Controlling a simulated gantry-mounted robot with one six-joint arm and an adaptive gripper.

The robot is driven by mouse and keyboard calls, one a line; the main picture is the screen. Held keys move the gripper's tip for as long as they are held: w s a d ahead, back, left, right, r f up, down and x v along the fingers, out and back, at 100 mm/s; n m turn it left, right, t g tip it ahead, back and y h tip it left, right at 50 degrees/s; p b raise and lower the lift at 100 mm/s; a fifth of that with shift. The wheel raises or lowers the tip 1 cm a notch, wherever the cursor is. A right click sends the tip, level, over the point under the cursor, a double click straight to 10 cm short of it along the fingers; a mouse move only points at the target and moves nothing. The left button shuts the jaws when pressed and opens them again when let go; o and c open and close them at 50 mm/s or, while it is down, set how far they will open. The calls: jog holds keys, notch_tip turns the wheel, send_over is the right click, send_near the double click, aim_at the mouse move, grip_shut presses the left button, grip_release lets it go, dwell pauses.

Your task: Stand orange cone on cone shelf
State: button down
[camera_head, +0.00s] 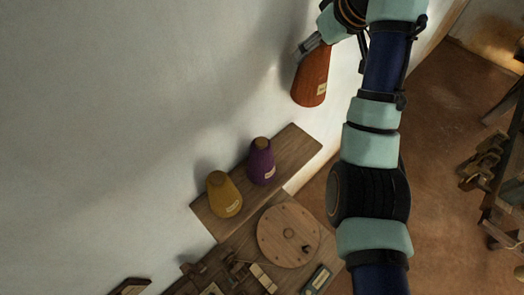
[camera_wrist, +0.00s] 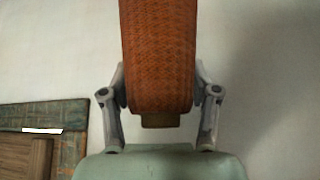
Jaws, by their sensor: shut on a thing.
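The orange cone (camera_head: 311,78) is held in the air by my gripper (camera_head: 308,46), which is shut on its narrow top end. In the wrist view the orange cone (camera_wrist: 158,55) fills the space between the two fingers of my gripper (camera_wrist: 160,95). The cone's wide end points down in the head view, slightly tilted, and carries a small pale label. The wooden cone shelf (camera_head: 299,147) is below it along the wall. A purple cone (camera_head: 261,163) and a yellow cone (camera_head: 223,196) stand on the shelf.
The shelf's right end is bare, beside the purple cone. Below the shelf is a bench with a round wooden disc (camera_head: 289,236) and several small blocks. A pale wall is behind. A wooden frame (camera_head: 492,180) stands at the far right.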

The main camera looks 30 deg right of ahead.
aim_at(320, 100)
notch_tip(320, 100, down, 20)
jog(key=b, duration=0.1)
jog(key=shift+s, duration=0.1)
jog(key=shift+c, duration=1.4)
grip_release()
jog(key=p+v, duration=0.1)
jog(key=v, duration=0.2)
jog(key=p+v, duration=0.1)
jog(key=v, duration=0.3)
jog(key=p+v, duration=0.1)
jog(key=v, duration=0.3)
jog(key=shift+w+r, duration=0.15)
jog(key=shift+w, duration=0.2)
jog(key=shift+s+r+p, duration=0.45)
jog(key=shift+p, duration=0.65)
jog(key=shift+s, duration=0.15)
